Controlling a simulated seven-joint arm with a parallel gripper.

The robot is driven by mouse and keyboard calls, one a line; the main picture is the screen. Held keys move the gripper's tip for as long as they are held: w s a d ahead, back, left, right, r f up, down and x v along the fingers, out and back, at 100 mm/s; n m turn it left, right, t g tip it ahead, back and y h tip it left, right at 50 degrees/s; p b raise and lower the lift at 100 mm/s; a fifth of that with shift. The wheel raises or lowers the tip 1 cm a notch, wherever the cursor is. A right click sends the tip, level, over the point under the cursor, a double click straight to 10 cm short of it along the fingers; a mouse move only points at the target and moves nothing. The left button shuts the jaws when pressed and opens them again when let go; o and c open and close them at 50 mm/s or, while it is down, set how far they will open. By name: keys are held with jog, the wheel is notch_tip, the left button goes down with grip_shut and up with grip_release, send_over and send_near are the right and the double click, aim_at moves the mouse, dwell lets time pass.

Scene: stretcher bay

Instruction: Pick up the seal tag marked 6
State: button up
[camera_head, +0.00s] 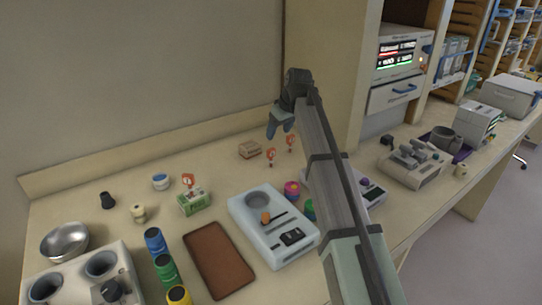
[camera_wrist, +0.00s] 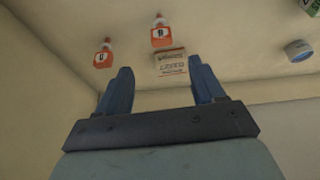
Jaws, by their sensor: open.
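Small orange-red seal tags with white labels stand on the counter. In the head view one tag (camera_head: 271,156) is right of a small carton, another tag (camera_head: 290,142) is further right, and a third tag (camera_head: 188,181) is at the green box. The wrist view shows two tags, one at left (camera_wrist: 103,56) and one near the carton (camera_wrist: 160,36). Their dark marks are too small to read surely, so I cannot tell which is 6. My gripper (camera_head: 280,127) is open and empty above the counter; its blue fingers (camera_wrist: 162,88) are apart, with nothing between them.
The small carton (camera_head: 250,150) is close to the tags. The green box (camera_head: 195,203), a blue-lidded jar (camera_head: 160,182) and a pale device (camera_head: 262,230) stand nearby. The back wall and a cabinet side (camera_head: 330,70) bound the space behind and right of my gripper.

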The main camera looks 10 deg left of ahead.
aim_at(270, 155)
jog(key=x, duration=0.8)
jog(key=shift+f, duration=0.25)
jog(key=shift+s+x, duration=0.1)
jog(key=shift+x, duration=1.25)
jog(key=shift+s+x, duration=0.15)
jog(key=shift+x, duration=1.15)
jog(key=shift+d+f, duration=0.1)
jog(key=c, duration=1)
